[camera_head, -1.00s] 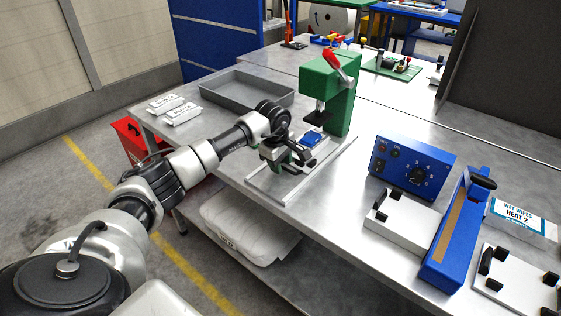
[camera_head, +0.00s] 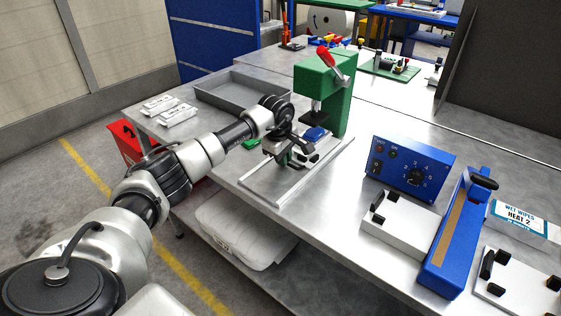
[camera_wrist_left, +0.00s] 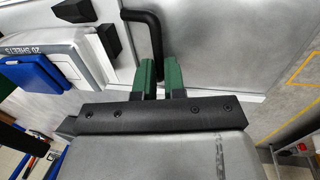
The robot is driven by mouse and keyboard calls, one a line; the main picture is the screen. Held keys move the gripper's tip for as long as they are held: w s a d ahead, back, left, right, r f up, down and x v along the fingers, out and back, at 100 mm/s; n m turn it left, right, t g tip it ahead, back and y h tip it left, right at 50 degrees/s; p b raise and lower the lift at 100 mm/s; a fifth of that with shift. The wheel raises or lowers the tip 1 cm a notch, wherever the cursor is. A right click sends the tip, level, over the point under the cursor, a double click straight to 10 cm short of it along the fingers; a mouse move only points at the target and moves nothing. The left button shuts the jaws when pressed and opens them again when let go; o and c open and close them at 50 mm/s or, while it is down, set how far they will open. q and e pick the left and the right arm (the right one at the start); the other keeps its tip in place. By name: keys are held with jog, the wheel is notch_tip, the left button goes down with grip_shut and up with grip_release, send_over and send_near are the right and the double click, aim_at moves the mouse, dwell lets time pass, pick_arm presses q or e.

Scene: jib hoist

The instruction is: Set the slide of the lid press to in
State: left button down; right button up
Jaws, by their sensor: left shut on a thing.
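The lid press (camera_head: 340,95) is a green frame with a red lever on the bench. Pale rails (camera_head: 262,192) run out from under it. A white pack with a blue lid (camera_head: 315,133) sits on the slide close to the press head; the pack also shows in the left wrist view (camera_wrist_left: 62,42). My left gripper (camera_head: 286,160) is over the rails at the slide's near end. In the left wrist view its green fingers (camera_wrist_left: 160,75) are shut on the slide's black bent handle (camera_wrist_left: 150,35). The arm partly hides the slide. My right gripper is out of view.
A grey tray (camera_head: 232,100) and white packs (camera_head: 178,115) lie behind my left arm. A blue control box (camera_head: 410,168), a white fixture (camera_head: 398,222) and a blue sealer (camera_head: 455,235) stand at the right. A white bin (camera_head: 240,235) sits below the bench.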

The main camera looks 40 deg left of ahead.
pick_arm(q)
jog(key=c, duration=1.6)
grip_release()
jog(key=shift+w+r, duration=0.15)
jog(key=shift+r, duration=0.1)
jog(key=shift+c, duration=0.2)
jog(key=o, duration=0.4)
jog(key=shift+w+f, duration=0.15)
jog(key=shift+o, duration=0.2)
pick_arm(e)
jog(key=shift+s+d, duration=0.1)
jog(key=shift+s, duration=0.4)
pick_arm(q)
jog(key=shift+r, duration=0.2)
notch_tip(320, 180, up, 10)
jog(key=s, duration=0.2)
jog(key=shift+b, duration=0.45)
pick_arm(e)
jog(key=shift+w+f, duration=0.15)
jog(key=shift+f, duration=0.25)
pick_arm(q)
jog(key=shift+s, duration=0.15)
